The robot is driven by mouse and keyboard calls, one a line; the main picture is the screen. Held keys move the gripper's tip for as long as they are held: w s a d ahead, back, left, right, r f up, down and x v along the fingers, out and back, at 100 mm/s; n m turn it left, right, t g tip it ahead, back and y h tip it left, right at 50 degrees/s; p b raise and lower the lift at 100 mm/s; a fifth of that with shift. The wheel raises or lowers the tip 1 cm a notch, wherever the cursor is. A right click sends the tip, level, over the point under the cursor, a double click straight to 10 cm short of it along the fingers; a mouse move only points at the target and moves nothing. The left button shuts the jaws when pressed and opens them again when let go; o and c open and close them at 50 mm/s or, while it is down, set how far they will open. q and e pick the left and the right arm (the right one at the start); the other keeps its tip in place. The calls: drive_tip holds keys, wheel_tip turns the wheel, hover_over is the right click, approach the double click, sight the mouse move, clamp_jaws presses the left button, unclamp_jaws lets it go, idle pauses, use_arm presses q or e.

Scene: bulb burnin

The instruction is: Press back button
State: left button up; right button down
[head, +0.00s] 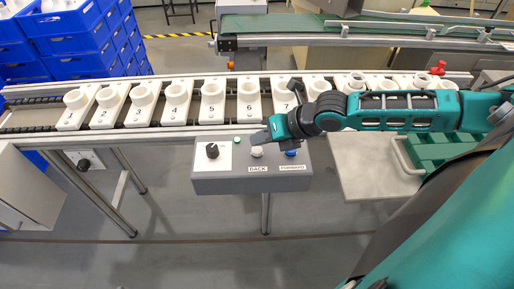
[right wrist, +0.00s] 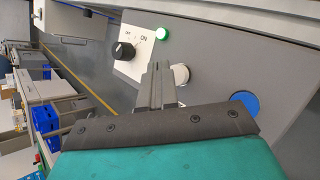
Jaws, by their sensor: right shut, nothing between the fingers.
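The grey control box (head: 225,184) hangs at the front of the conveyor. Its white button (head: 257,152) sits above the BACK label (head: 258,169). In the right wrist view the white button (right wrist: 182,74) shows just right of my fingers, partly hidden by them. My right gripper (head: 259,138) is shut and empty, over the box close to the white button. Whether it touches the button I cannot tell. The blue button (head: 291,153) above the FORWARD label lies to the right; it also shows in the right wrist view (right wrist: 244,103). My left gripper is not in view.
A black knob (head: 212,151) and a green lamp (head: 237,140) are on the box's left part. Behind it, the conveyor carries a row of numbered white holders (head: 175,103). Blue crates (head: 75,45) are stacked at the back left. A green tray (head: 440,150) stands at the right.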

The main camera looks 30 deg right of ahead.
sight(261, 150)
drive_tip(key=shift+f, duration=0.1)
drive_tip(key=shift+f, duration=0.35)
drive_tip(key=shift+f+b, duration=0.45)
drive_tip(key=shift+f, duration=0.05)
idle(0.8)
idle(0.3)
drive_tip(key=shift+r+p, duration=0.95)
wheel_tip(261, 150, up, 3)
drive_tip(key=p, duration=0.3)
drive_tip(key=shift+r, duration=0.1)
drive_tip(key=shift+r+p, duration=0.6)
drive_tip(key=shift+r, duration=0.3)
